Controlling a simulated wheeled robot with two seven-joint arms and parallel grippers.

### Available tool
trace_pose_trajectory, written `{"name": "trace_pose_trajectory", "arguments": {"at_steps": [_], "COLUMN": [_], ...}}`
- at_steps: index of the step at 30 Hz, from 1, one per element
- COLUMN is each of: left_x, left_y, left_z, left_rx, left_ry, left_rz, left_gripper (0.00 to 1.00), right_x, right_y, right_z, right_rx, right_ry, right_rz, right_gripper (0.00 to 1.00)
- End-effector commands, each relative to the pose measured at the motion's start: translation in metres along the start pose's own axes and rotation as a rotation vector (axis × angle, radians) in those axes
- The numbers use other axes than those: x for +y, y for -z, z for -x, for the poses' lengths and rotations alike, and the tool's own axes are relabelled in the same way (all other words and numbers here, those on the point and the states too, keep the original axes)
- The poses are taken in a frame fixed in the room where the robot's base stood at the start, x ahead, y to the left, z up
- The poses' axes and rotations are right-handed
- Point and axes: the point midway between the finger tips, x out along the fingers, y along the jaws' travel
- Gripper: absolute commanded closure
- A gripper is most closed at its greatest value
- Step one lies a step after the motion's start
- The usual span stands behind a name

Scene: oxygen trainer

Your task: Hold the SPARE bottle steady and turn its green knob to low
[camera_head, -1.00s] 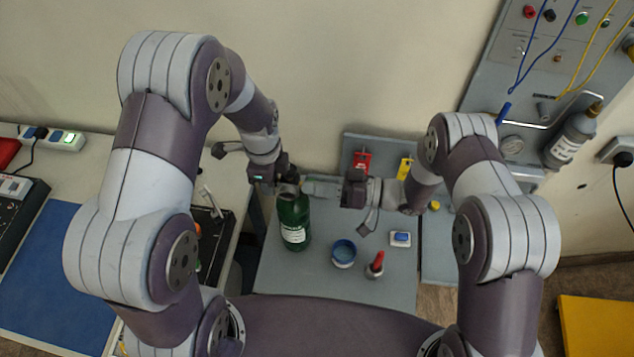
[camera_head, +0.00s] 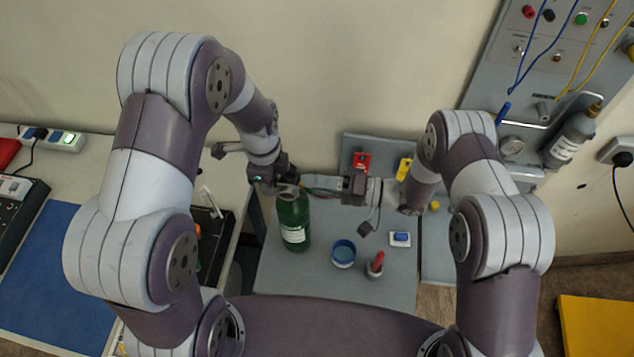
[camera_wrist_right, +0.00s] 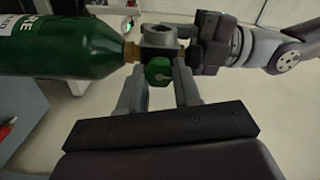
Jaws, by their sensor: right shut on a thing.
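The green SPARE bottle (camera_head: 294,222) stands upright on the grey table, with a white label on its front. In the right wrist view the bottle (camera_wrist_right: 70,47) lies sideways, with a brass neck and a grey valve block (camera_wrist_right: 159,37). The green knob (camera_wrist_right: 158,70) sits on the valve, between the fingers of my right gripper (camera_wrist_right: 160,85), which is shut on it. In the head view my right gripper (camera_head: 309,184) reaches the bottle top from the right. My left gripper (camera_head: 287,184) is at the bottle top from the left; its fingertips are hidden, so its grip is unclear.
A blue round container (camera_head: 343,253), a red-topped object (camera_head: 375,264) and a white-and-blue block (camera_head: 400,239) are on the table right of the bottle. A red item (camera_head: 362,162) and a yellow item (camera_head: 404,168) are at the back. A grey bottle (camera_head: 573,136) hangs on the right panel.

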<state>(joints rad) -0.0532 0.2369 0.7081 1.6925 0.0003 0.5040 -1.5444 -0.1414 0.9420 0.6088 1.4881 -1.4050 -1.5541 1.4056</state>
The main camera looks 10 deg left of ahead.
Motion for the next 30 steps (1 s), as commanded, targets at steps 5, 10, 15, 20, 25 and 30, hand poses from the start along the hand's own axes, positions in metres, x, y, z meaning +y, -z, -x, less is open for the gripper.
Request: {"name": "trace_pose_trajectory", "arguments": {"at_steps": [5,10,15,20,25,30], "left_x": [0.000,0.000,0.000,0.000,0.000,0.000], "left_y": [-0.001,-0.001,-0.001,-0.001,0.000,0.000], "left_z": [0.000,0.000,0.000,0.000,0.000,0.000], "left_rx": [-0.001,-0.001,-0.001,-0.001,-0.001,0.000], "left_ry": [0.001,0.000,0.000,0.000,0.001,0.001], "left_rz": [0.000,0.000,0.000,0.000,0.000,0.000], "left_gripper": [1.00,1.00,1.00,1.00,1.00,1.00], "right_x": [0.001,0.001,0.001,0.001,0.000,0.001], "right_y": [0.000,0.000,0.000,0.000,0.000,0.001], "right_z": [0.001,0.001,0.001,0.001,0.000,0.012], "right_rx": [0.003,0.003,0.003,0.002,0.001,0.005], "right_ry": [-0.002,-0.002,-0.002,-0.002,-0.001,-0.002], "right_rz": [-0.021,-0.023,-0.023,-0.022,-0.021,-0.022], "right_gripper": [0.98,0.98,0.98,0.42,0.42,0.42]}}
